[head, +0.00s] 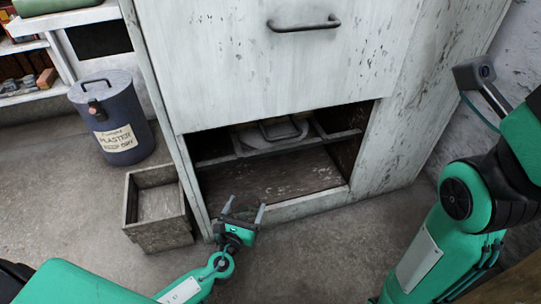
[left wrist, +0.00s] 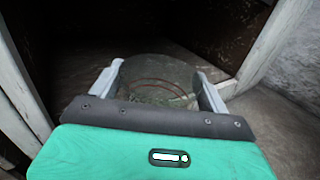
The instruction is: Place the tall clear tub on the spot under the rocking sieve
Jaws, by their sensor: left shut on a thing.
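My left gripper (head: 244,209) is low in front of the white cabinet's open bay. It is shut on the tall clear tub (left wrist: 158,82), whose see-through round body shows between the fingers in the left wrist view, where the left gripper (left wrist: 160,92) also appears. The tub is hardly visible in the head view. What looks like the rocking sieve (head: 268,132) sits on a dark frame high inside the bay, partly hidden by the cabinet front. Below it is the worn bay floor (head: 285,178); no marked spot can be made out. My right gripper is out of view.
The white cabinet (head: 285,75) frames the bay with side posts and a low front sill (head: 310,204). An open wooden box (head: 158,236) stands left of the bay. A dark plaster bin (head: 113,130) stands farther left. Bare floor lies in front.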

